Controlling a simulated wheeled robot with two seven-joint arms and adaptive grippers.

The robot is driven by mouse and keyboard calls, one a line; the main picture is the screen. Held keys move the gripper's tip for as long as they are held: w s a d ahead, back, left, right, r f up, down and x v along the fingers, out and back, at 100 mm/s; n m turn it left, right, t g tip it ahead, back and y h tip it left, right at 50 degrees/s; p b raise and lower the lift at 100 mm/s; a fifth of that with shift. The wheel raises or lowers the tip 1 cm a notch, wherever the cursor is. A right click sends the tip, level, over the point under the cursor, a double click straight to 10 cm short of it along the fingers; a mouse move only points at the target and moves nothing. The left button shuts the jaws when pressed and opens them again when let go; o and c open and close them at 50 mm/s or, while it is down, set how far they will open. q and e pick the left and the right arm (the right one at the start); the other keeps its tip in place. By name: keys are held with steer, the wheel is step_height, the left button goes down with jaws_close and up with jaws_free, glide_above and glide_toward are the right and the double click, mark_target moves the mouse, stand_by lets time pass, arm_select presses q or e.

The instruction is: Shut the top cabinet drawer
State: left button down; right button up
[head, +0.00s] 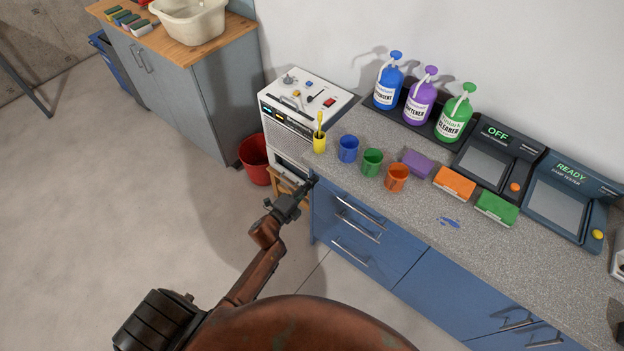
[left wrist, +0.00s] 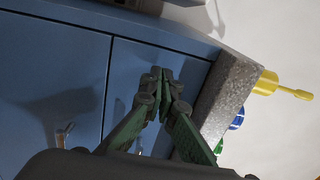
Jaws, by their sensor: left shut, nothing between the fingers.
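The blue cabinet (head: 375,255) stands under the speckled countertop, with drawers at its left end. The top drawer (head: 333,200) is just below the counter edge and has a bar handle (head: 360,211). From this angle I cannot tell how far it stands out. My left gripper (head: 311,183) is shut and empty at the counter's left front corner, beside the drawer's left end. In the left wrist view the shut fingertips (left wrist: 167,76) are close to the blue cabinet front (left wrist: 185,65); contact cannot be told. My right gripper is not in view.
The countertop (head: 420,215) holds a yellow cup (head: 319,142), several other cups, sponges, bottles and two panels. A white machine (head: 300,105) and a red bin (head: 255,158) stand left of the cabinet. The floor in front is clear.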

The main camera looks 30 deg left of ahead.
arm_select(q)
steer(key=p+v, duration=0.1)
steer(key=v, duration=1.1)
steer(key=shift+s, duration=0.2)
steer(key=shift+a, duration=0.15)
steer(key=s+a+f+n+g+y, duration=0.1)
steer(key=s+f+n+g, duration=0.3)
steer(key=f, duration=0.7)
steer(key=s+a+f+n+g+y, duration=0.1)
steer(key=s+f+n+y, duration=0.15)
steer(key=s+f, duration=0.6)
steer(key=s+a+f+n+g, duration=0.1)
steer(key=s+f+n+g, duration=0.25)
steer(key=f, duration=0.95)
steer(key=s+f+n+g, duration=0.3)
steer(key=s+f, duration=0.3)
steer(key=s, duration=0.6)
steer(key=s+d+f+n+g, duration=0.1)
steer(key=s+f, duration=0.5)
steer(key=s, duration=0.6)
steer(key=s+d+f+n+g+p, duration=0.1)
steer(key=s+f+n+g, duration=0.3)
steer(key=s, duration=0.8)
step_height(320, 180, down, 2)
steer(key=shift+d+f+n+g, duration=0.15)
steer(key=shift+d+n+g, duration=0.05)
steer(key=shift+n+g, duration=0.2)
steer(key=shift+s+y, duration=0.15)
steer(key=shift+y, duration=0.1)
